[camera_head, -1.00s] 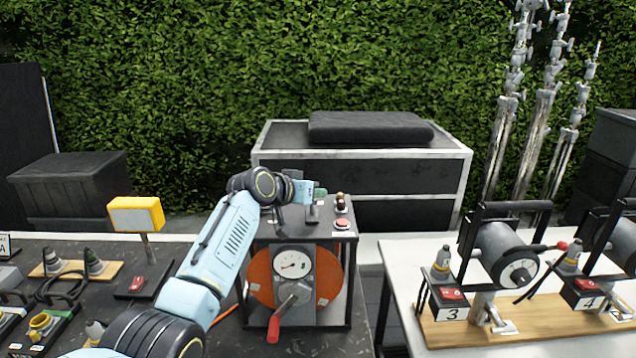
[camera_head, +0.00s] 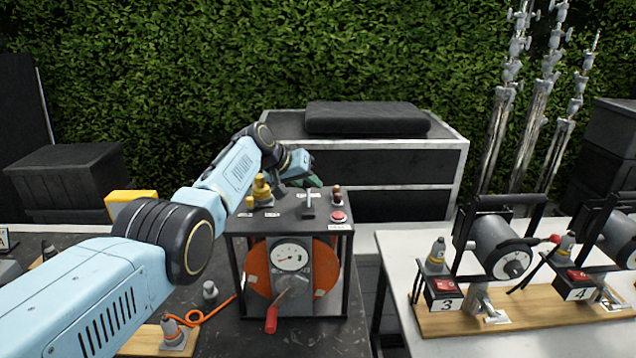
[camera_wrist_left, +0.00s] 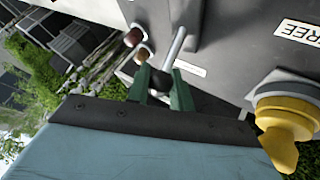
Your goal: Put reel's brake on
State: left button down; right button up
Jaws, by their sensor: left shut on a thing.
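The reel (camera_head: 262,272) is orange and sits in a black frame on the dark table, with a round gauge (camera_head: 290,257) and a red-handled crank (camera_head: 271,318) in front. On its grey top stands a thin metal brake lever (camera_head: 309,198), which also shows in the left wrist view (camera_wrist_left: 177,45). My left gripper (camera_head: 308,181) reaches over the top. The label FREE (camera_wrist_left: 298,31) is at the upper right there. My right gripper is not in view.
On the reel's top are a yellow connector (camera_head: 262,189), a red button (camera_head: 338,216) and small dark knobs (camera_head: 337,192). A white table (camera_head: 400,262) at right holds numbered drums on a wooden board (camera_head: 460,322). A black case (camera_head: 365,160) stands behind.

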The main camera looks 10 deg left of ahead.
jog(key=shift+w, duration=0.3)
pick_arm(q)
jog(key=c, duration=1.2)
grip_release()
jog(key=shift+c, duration=0.2)
jog(key=shift+p+v, duration=0.45)
jog(key=shift+v, duration=0.65)
jog(key=b+v, duration=0.1)
jog(key=v, duration=1)
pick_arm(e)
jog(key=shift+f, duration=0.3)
pick_arm(q)
jog(key=shift+a, duration=0.1)
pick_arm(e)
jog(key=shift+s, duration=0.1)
